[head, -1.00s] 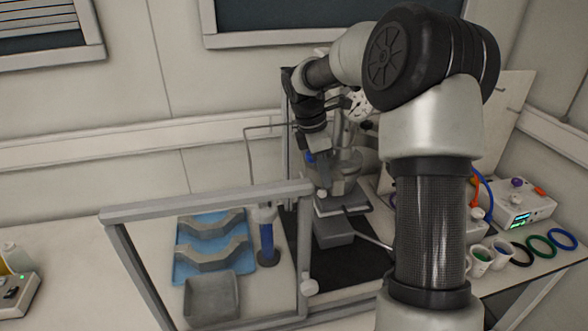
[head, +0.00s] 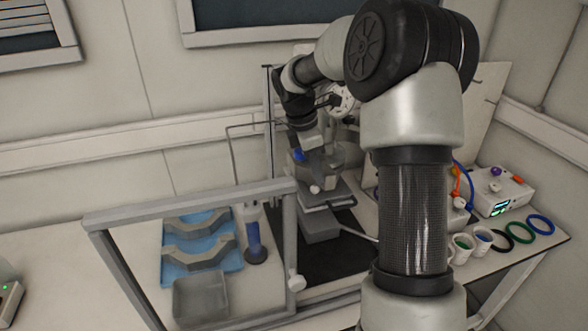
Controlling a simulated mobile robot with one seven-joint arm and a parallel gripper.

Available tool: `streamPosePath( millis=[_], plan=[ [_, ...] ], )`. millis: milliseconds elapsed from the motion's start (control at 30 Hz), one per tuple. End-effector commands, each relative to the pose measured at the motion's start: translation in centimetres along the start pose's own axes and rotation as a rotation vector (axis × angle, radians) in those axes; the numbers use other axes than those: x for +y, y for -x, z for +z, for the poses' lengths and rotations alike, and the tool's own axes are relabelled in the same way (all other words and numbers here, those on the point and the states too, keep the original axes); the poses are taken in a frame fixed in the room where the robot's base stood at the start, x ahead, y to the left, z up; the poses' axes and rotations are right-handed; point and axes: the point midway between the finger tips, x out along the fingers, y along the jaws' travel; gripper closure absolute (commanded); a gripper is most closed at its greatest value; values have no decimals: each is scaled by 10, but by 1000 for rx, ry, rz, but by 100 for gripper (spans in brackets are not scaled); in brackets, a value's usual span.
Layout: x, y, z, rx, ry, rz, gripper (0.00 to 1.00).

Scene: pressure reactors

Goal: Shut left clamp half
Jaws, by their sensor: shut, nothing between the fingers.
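Two grey clamp halves lie on a blue tray (head: 168,268) at the left of the bench: a rear one (head: 196,226) and a front one (head: 198,254). I cannot tell whether a left clamp half is fitted at the reactor, as my arm hides much of it. The reactor vessel (head: 325,163) stands on a grey plate at the middle of the bench. My gripper (head: 299,156) is at the vessel's left side, close to a small blue part. Its fingers are small and partly hidden; it is shut with nothing seen in it. Contact with the vessel is unclear.
At right are cups, coloured rings (head: 540,225) and a control box (head: 498,190).

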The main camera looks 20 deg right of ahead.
Motion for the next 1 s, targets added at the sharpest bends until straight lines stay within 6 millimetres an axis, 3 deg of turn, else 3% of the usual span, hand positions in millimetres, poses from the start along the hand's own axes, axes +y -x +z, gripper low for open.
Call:
streamPosePath(
  millis=[167,400,600,1000],
  plan=[
    [-4,10,-30,4,7,2,100],
    [-4,65,-30,5,2,8,100],
    [-5,97,-31,7,3,6,100],
    [-6,109,-31,7,4,3,100]
  ],
)
